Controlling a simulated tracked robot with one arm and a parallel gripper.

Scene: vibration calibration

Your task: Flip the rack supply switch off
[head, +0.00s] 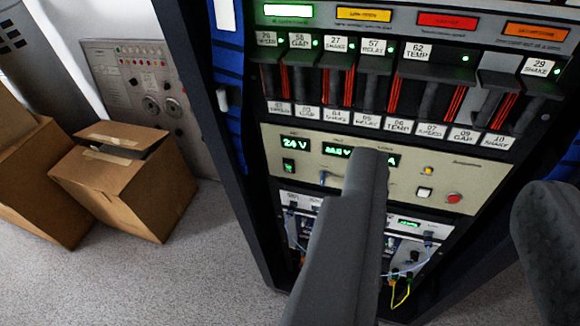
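A black rack fills the middle and right of the head view. Its beige supply panel (445,190) has lit green displays, one reading 24 V (296,144). Below that display is a small dark switch (289,166) with a green glow. A small lever (323,178) stands to its right. No readable label says which control is the rack supply switch. My gripper (450,180) is open and empty, its fingers wide apart. The left finger crosses in front of the panel and hides part of its middle. The right finger is at the right edge.
Above the panel are labelled modules (375,75) with green lights, under a row of coloured indicators (447,21). Below it is a wired unit (405,250). Cardboard boxes (115,185) stand on the floor at left, before a grey wall panel (150,85). The floor at lower left is clear.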

